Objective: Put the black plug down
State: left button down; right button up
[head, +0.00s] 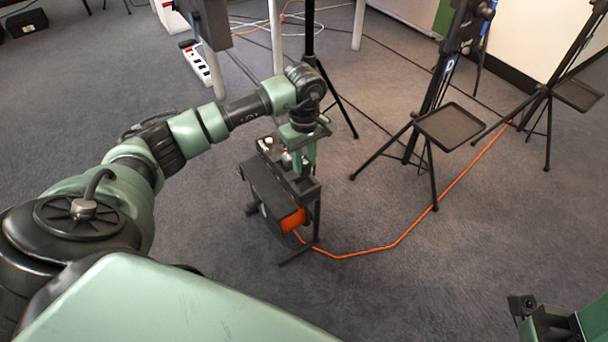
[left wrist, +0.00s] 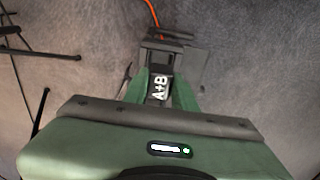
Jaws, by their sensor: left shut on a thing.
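A black plug with a white "A+B" label (left wrist: 159,88) sits between the green fingers of my left gripper (left wrist: 160,98) in the left wrist view. My left gripper (head: 301,163) is shut on it. In the head view the gripper points down over a black cable reel (head: 262,184) on the floor, and the plug cannot be clearly made out there. Whether the plug touches the reel is not clear. Part of my right gripper (head: 552,326) shows at the bottom right; its fingertips are not clear.
Orange cable (head: 410,225) runs from the reel across the carpet to the right. Black tripod stands with small trays (head: 450,126) stand at the upper right. A white power strip (head: 197,63) lies near pale table legs at the back. The carpet in front is clear.

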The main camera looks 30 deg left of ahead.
aim_at(304, 175)
pick_arm(q)
jog(key=shift+f+b, duration=0.8)
jog(key=shift+f, duration=1.9)
jog(key=shift+f, duration=0.15)
jog(key=c, duration=1.1)
grip_release()
jog(key=shift+c, duration=0.2)
